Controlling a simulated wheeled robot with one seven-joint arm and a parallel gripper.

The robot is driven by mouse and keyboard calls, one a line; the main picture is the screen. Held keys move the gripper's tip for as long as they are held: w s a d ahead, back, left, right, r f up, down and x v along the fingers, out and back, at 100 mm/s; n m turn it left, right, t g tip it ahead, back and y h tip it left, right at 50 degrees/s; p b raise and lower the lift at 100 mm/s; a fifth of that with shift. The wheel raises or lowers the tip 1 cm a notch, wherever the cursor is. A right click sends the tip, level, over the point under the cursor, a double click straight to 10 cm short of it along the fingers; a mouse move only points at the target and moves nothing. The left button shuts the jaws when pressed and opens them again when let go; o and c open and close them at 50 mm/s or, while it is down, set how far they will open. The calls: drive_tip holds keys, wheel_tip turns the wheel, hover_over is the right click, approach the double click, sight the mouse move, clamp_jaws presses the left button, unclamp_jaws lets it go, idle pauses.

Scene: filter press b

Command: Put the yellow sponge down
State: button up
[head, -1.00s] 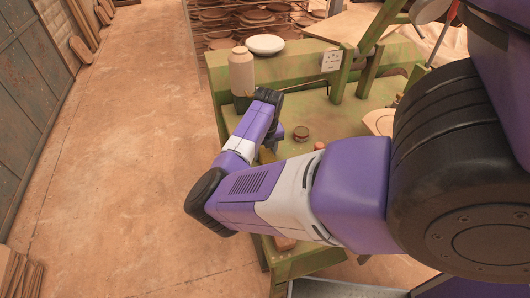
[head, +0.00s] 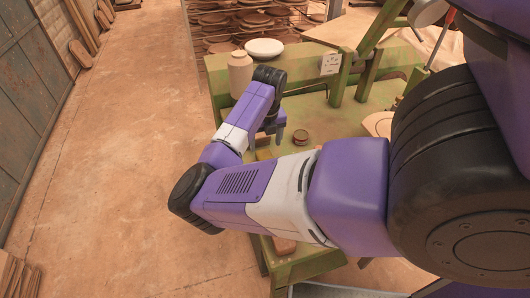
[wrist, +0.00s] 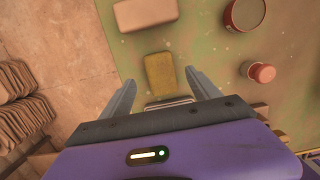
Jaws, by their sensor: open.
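The yellow sponge (wrist: 159,74) lies flat on the green table top (wrist: 205,45) in the wrist view. My gripper (wrist: 160,77) is open above it, with one finger to each side in the picture and a gap between each finger and the sponge. Nothing is held between the fingers. In the head view my gripper (head: 277,136) is over the table's left part, partly hidden by my own arm.
A beige block (wrist: 145,13) lies beyond the sponge. A round tin (wrist: 243,12) and a pinkish-red cylinder (wrist: 262,72) stand to the right. In the head view a pale bottle (head: 240,75) and a white dish (head: 264,48) stand behind my gripper. The table's left edge is close.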

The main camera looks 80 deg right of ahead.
drive_tip(key=s+d+r+n+g+h, duration=0.2)
drive_tip(key=s+d+r+n+h, duration=0.2)
drive_tip(key=s+r, duration=0.15)
wheel_tip(320, 180, up, 3)
drive_tip(key=n+t+h, duration=0.7)
drive_tip(key=n+t, duration=0.3)
drive_tip(key=n, duration=1.8)
hover_over(266, 157)
drive_tip(key=w+a, duration=0.6)
drive_tip(key=a+f+n+t+y, duration=0.35)
drive_tip(key=a+n, duration=0.45)
drive_tip(key=a, duration=0.6)
drive_tip(key=s+a+r+n+t+y, duration=0.1)
drive_tip(key=s+a+n+y, duration=0.3)
drive_tip(key=a, duration=0.8)
drive_tip(key=s+a+r+n+t+y, duration=0.1)
drive_tip(key=s+a+r+n+y, duration=0.2)
drive_tip(key=s+a, duration=0.5)
drive_tip(key=a+n+y, duration=0.1)
drive_tip(key=a, duration=0.4)
drive_tip(key=shift+s+r+t+y, duration=0.3)
drive_tip(key=shift+t+y, duration=0.05)
